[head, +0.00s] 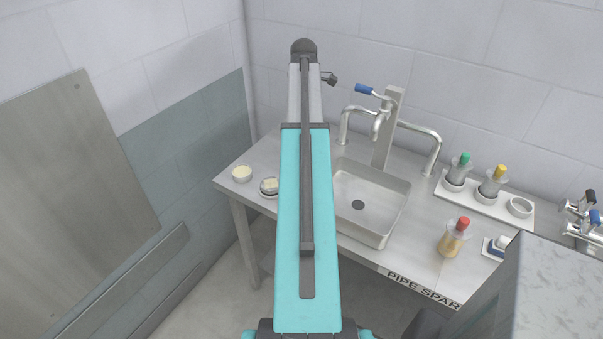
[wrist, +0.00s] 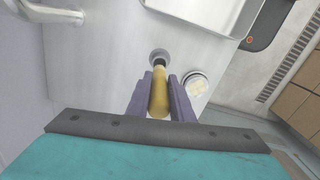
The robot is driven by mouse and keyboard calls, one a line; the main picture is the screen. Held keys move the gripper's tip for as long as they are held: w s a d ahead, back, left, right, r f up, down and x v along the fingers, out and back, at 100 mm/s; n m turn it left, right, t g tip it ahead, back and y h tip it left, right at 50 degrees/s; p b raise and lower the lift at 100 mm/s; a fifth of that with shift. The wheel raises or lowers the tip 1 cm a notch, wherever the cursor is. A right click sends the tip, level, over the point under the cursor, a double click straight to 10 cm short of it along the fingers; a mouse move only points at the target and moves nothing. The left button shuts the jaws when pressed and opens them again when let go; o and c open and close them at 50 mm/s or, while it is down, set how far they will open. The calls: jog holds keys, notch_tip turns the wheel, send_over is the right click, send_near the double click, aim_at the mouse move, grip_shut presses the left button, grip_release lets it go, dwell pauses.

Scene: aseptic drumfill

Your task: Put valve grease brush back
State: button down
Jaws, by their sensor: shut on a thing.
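My gripper (wrist: 160,78) has purple fingers and is shut on the valve grease brush (wrist: 158,98), seen in the wrist view. The brush has a tan-yellow handle and a dark end that points away from the camera. Its dark end overlaps the near edge of a small round grey holder (wrist: 159,55) on the steel counter; I cannot tell whether it is inside or above it. In the head view my arm hides the gripper, brush and holder.
A small dish with pale lumps (wrist: 196,86) is close right of the gripper; it also shows in the head view (head: 269,187). A round cream-topped pot (head: 242,174) is at the counter's left. The sink (head: 368,204), tap (head: 386,125) and bottles (head: 454,238) lie to the right.

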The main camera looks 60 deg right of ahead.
jog(key=shift+f+p, duration=1)
jog(key=shift+f, duration=2.15)
jog(key=shift+f+p, duration=0.65)
jog(key=shift+f, duration=1.2)
jog(key=shift+f, duration=0.1)
jog(key=c, duration=1.6)
grip_release()
jog(key=shift+o, duration=0.2)
jog(key=shift+r+b, duration=1.6)
jog(key=shift+r, duration=4.55)
